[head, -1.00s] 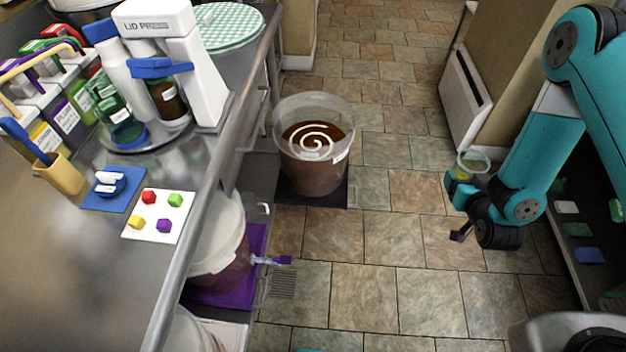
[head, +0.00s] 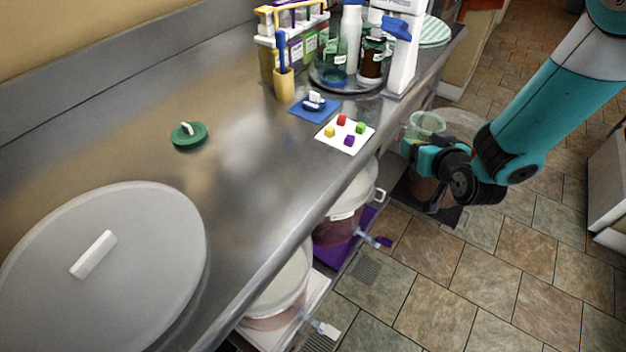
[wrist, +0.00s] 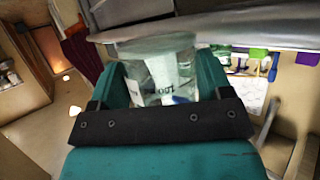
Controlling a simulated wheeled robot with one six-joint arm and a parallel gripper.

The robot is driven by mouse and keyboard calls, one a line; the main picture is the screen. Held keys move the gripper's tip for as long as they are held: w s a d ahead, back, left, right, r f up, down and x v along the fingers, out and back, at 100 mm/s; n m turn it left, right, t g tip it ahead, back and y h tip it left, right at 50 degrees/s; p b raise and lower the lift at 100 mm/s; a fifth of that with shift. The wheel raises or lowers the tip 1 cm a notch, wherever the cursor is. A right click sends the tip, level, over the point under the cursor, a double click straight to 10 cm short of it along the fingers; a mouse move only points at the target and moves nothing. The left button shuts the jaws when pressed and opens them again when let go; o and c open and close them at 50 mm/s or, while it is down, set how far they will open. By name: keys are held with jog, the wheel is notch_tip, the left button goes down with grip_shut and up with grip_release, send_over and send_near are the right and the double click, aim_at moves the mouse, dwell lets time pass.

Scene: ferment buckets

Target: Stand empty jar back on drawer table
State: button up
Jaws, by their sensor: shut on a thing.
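My gripper (head: 428,152) is teal and black and shut on a clear jar (head: 427,122) with a greenish rim. It holds the jar up in the air, just right of the steel table's front edge. In the wrist view the jar (wrist: 165,65) stands between both teal fingers, with lettering on a pale label; I see no contents for certain. The long steel table (head: 240,205) fills the left of the head view. I cannot tell whether it is the drawer table, as no drawer clearly shows.
On the table are a large grey lid (head: 150,220), a green lid (head: 188,136), a blue mat (head: 313,108), a white card with colored cubes (head: 345,135) and a tray of bottles (head: 350,85). Bare steel lies between the lids and mat. Buckets (head: 345,205) stand below the front edge.

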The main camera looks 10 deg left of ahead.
jog(key=s+a+r+n+g+y, duration=0.1)
jog(key=a+r+n+y, duration=0.1)
jog(key=a+r, duration=0.55)
notch_tip(320, 180, up, 15)
jog(key=n+g+y+b, duration=0.1)
jog(key=n+g+y, duration=0.4)
jog(key=n, duration=0.2)
send_over(283, 186)
notch_tip(283, 186, down, 19)
jog(key=shift+f, duration=0.1)
jog(key=shift+f+b, duration=0.2)
jog(key=shift+b, duration=0.1)
jog(key=o, duration=1.2)
jog(key=shift+c, duration=0.2)
jog(key=shift+r, duration=0.15)
